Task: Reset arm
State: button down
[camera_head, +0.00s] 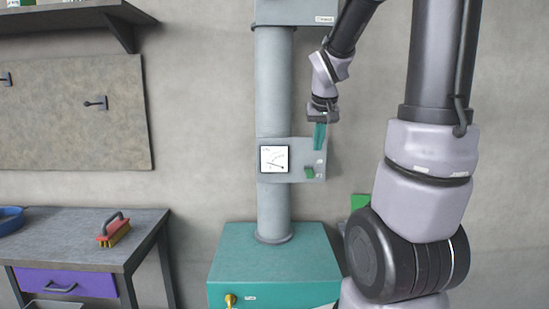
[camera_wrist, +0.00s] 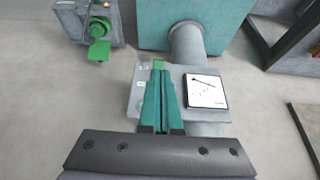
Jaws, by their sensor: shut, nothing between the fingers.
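My gripper (camera_head: 319,138) is shut and empty, its teal fingers pointing down in front of the grey control panel on the machine's column. The fingers also show in the wrist view (camera_wrist: 162,75), pressed together, with their tips near a green switch (camera_wrist: 158,64) on the panel. In the head view the green switch (camera_head: 310,172) sits just below the fingertips. I cannot tell whether the tips touch it. A white dial gauge (camera_head: 274,159) is on the panel's left part. The panel (camera_wrist: 188,76) is partly hidden by the fingers in the wrist view.
The teal machine base (camera_head: 270,262) stands below the column (camera_head: 273,85). A yellow knob (camera_head: 230,299) is on its front. A workbench (camera_head: 70,232) at left holds a red brush (camera_head: 115,232) and a blue dish (camera_head: 10,219). A grey box with a green knob (camera_wrist: 98,30) is at upper left in the wrist view.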

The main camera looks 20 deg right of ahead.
jog(key=shift+a+r, duration=0.1)
jog(key=s+a+r+y, duration=0.1)
jog(key=s+a+r, duration=0.1)
jog(key=s, duration=0.3)
jog(key=s+a+r+t+y, duration=0.1)
jog(key=s+a+r, duration=0.1)
jog(key=s+a, duration=0.3)
jog(key=s+a+r+m+t+y, duration=0.1)
jog(key=s+a+r, duration=0.1)
jog(key=s+a, duration=0.2)
jog(key=s, duration=0.3)
jog(key=shift+r, duration=0.4)
